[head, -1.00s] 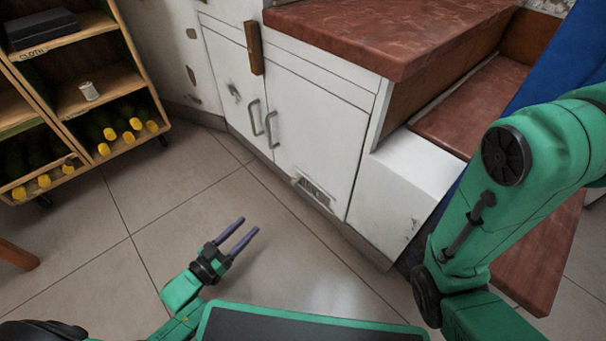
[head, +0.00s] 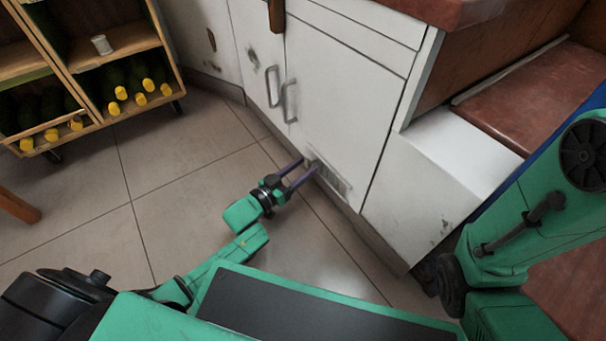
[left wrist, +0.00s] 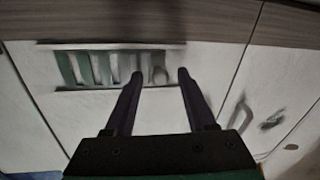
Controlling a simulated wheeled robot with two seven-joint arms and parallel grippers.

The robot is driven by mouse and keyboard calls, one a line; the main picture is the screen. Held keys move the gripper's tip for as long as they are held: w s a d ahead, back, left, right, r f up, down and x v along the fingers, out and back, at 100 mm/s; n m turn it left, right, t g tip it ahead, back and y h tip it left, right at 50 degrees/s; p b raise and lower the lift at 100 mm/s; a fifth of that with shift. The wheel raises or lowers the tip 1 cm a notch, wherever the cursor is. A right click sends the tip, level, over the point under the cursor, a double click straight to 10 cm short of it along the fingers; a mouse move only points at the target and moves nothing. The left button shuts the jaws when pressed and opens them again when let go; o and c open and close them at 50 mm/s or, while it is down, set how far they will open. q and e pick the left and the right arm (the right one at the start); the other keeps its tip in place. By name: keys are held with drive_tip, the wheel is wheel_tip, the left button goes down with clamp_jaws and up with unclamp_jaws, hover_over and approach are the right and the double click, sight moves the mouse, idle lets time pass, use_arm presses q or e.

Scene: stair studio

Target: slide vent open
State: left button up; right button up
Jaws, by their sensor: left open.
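The vent (head: 336,182) is a slotted metal panel low on the white cabinet door, and it also shows in the left wrist view (left wrist: 88,68). There it has a row of upright slots, some dark green, between two rails. A small rounded knob (left wrist: 159,75) stands at the vent's right end in that view. My left gripper (head: 309,166) is open at the vent. In the left wrist view its fingertips (left wrist: 160,76) lie on either side of the knob, with gaps; contact cannot be told. My right arm shows, but its gripper is outside the views.
The white cabinet door (head: 335,105) has a grey handle (head: 290,101) above the vent. A wooden shelf (head: 120,48) with yellow-capped bottles stands at the left. A white step block (head: 430,185) is right of the door. The tiled floor (head: 180,200) between is clear.

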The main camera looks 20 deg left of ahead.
use_arm(q)
drive_tip(key=shift+w, duration=0.15)
clamp_jaws()
idle(1.4)
